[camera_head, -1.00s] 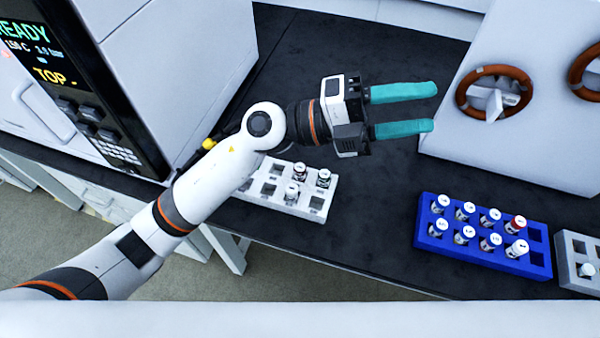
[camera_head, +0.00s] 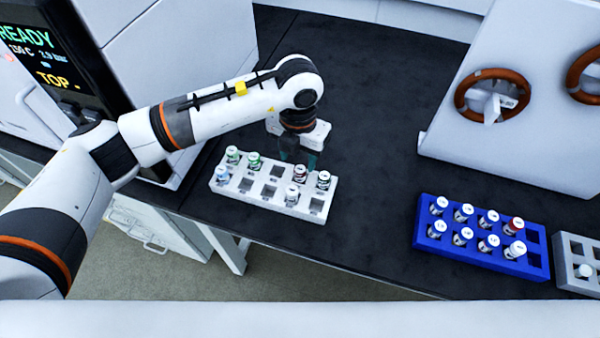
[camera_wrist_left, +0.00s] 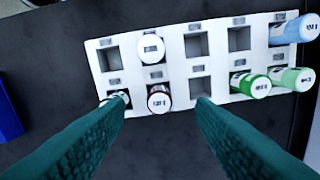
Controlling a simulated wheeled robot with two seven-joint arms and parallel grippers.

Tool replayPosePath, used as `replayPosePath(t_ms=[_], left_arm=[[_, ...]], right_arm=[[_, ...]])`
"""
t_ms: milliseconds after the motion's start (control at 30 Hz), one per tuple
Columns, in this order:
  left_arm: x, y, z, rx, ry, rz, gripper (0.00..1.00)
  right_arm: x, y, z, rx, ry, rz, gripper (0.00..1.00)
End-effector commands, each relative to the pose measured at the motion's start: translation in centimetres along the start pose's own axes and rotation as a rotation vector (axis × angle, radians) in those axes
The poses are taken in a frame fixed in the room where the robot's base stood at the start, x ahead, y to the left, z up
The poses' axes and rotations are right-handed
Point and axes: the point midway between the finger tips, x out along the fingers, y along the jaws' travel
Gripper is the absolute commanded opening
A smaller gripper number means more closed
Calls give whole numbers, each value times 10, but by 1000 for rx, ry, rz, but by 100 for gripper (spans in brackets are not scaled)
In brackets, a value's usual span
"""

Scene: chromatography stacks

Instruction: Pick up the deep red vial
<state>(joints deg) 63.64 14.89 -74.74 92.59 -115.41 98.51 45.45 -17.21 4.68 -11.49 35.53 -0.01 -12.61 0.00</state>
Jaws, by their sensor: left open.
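The deep red vial (camera_wrist_left: 158,98), white-capped with a dark red body, stands in a white rack (camera_wrist_left: 213,91). In the head view it (camera_head: 300,172) is in the far row, its body mostly hidden by the rack. My left gripper (camera_head: 298,160) points down over that row, partly hidden behind its own wrist. In the wrist view the left gripper (camera_wrist_left: 160,103) is open and empty, a finger on each side of the deep red vial's cap. The left finger overlaps a dark vial (camera_wrist_left: 118,95) beside it. I cannot tell how high the fingertips are.
A white-capped vial (camera_wrist_left: 150,47) shares the rack, with green (camera_wrist_left: 252,85), light green (camera_wrist_left: 296,78) and blue (camera_wrist_left: 294,29) vials. The slot on the deep red vial's other side is empty. A blue rack (camera_head: 470,260) stands right, holding several vials. Dark bench between is clear.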

Motion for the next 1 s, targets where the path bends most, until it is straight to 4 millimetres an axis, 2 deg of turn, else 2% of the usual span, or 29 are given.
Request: replayPosePath(t_ms=[267,500,800,867,1000], left_arm=[[22,0,-2,0,-3,3,50],[57,1,-7,2,-2,4,50],[64,0,-7,3,1,3,50],[64,0,-7,3,1,3,44],[64,0,-7,3,1,3,21]], right_arm=[[-7,1,1,1,-1,1,68],[-14,2,2,2,-1,2,68],[-14,2,2,2,-1,2,68],[-14,2,2,2,-1,2,68],[-14,2,2,2,-1,2,68]])
